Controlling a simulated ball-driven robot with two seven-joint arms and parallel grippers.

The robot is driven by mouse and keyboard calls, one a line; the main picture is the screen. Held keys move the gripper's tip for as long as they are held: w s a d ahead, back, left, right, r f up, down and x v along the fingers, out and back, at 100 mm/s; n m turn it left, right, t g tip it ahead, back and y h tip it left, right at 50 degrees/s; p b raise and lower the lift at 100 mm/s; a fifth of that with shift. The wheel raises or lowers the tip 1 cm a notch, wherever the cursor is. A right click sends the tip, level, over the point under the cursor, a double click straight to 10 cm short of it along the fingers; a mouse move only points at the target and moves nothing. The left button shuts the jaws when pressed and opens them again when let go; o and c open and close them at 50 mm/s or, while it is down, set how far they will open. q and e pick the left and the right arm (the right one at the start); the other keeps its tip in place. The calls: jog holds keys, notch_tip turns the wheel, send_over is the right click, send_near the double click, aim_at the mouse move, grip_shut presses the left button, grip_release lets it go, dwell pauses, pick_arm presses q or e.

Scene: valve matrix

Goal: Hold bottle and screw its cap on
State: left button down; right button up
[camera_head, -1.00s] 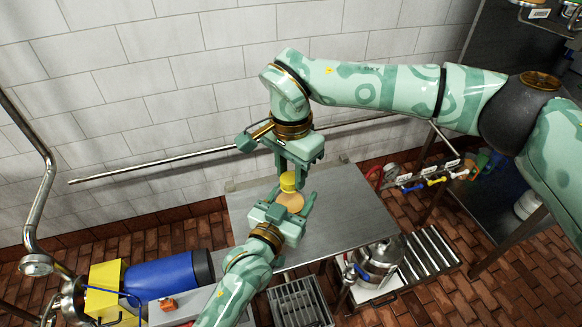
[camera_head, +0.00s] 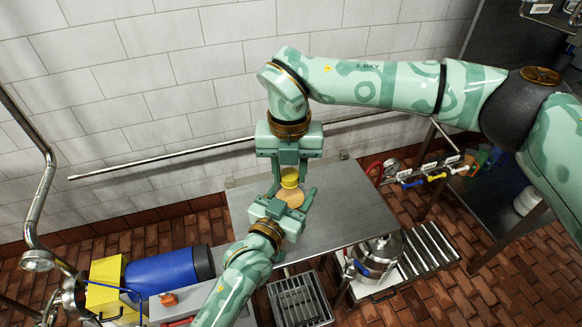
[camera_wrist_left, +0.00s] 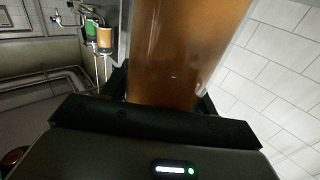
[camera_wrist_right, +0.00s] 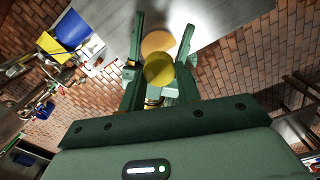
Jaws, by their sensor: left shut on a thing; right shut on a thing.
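The amber-orange bottle (camera_head: 290,196) stands above the metal table in the head view. It fills the upper middle of the left wrist view (camera_wrist_left: 180,50). My left gripper (camera_head: 288,203) comes from below and is shut around the bottle's body. The yellow cap (camera_head: 290,176) is at the bottle's top, and it also shows in the right wrist view (camera_wrist_right: 159,69). My right gripper (camera_head: 289,168) points down from above and is shut on the cap. The fingers hide the cap's sides. I cannot tell how tightly the cap sits on the neck.
The grey metal table (camera_head: 345,215) looks bare. A metal pot (camera_head: 376,254) and a slatted rack (camera_head: 430,248) are at lower right. A rail runs along the tiled wall, and valves (camera_head: 437,177) are at the right.

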jog(key=m, duration=0.7)
jog(key=shift+w+a+m, duration=0.1)
jog(key=shift+m, duration=0.3)
jog(key=o, duration=1)
jog(key=shift+r, duration=0.15)
notch_tip(320, 180, up, 12)
jog(key=shift+f, duration=0.1)
pick_arm(q)
jog(key=shift+c, duration=1.8)
grip_release()
jog(key=shift+s+a, duration=0.1)
jog(key=p+v, duration=0.2)
jog(key=v, duration=1.4)
pick_arm(e)
notch_tip(320, 180, up, 2)
jog(key=shift+r, duration=0.1)
